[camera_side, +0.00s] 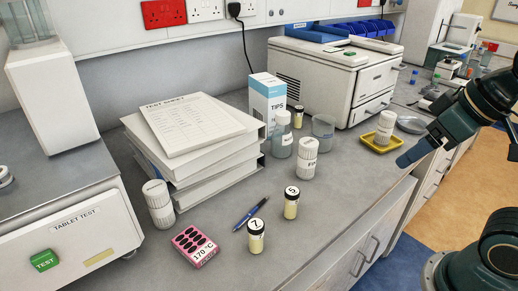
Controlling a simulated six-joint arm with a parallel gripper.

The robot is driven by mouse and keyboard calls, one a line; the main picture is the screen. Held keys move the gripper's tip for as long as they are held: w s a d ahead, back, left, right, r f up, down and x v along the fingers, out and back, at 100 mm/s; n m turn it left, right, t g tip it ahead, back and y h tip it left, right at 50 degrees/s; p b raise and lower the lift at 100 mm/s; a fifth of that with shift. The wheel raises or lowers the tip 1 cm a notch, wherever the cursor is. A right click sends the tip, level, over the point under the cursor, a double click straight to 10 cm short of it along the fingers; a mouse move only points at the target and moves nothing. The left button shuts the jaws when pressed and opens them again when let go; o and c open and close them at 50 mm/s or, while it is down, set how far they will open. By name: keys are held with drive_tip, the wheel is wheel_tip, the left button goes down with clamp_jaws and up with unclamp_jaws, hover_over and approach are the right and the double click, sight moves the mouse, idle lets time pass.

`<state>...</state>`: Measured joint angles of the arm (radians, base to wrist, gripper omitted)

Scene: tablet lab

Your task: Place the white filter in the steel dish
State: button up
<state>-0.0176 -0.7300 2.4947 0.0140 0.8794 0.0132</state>
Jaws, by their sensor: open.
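A shallow grey round dish (411,124), which looks like the steel dish, lies on the bench at the right, behind my gripper. I cannot clearly make out a white filter. My gripper (411,155) is open, above the bench's right edge, just right of the yellow tray and in front of the dish. The gap between its fingers is hard to see from this side.
A white machine (340,80) stands behind. The front right of the bench is clear.

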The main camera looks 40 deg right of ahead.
drive_tip(key=w+a+f+m+t, duration=0.1)
drive_tip(key=w+a, duration=0.3)
drive_tip(key=w, duration=0.8)
drive_tip(key=n+t+y, duration=0.2)
drive_tip(key=n+t, duration=0.1)
drive_tip(key=t, duration=0.3)
approach(164, 203)
drive_tip(key=v, duration=0.3)
drive_tip(key=shift+s+d, duration=0.1)
drive_tip(key=shift+d, duration=0.2)
drive_tip(key=shift+x, duration=4.3)
drive_tip(key=shift+a, duration=0.15)
drive_tip(key=shift+x, duration=2.55)
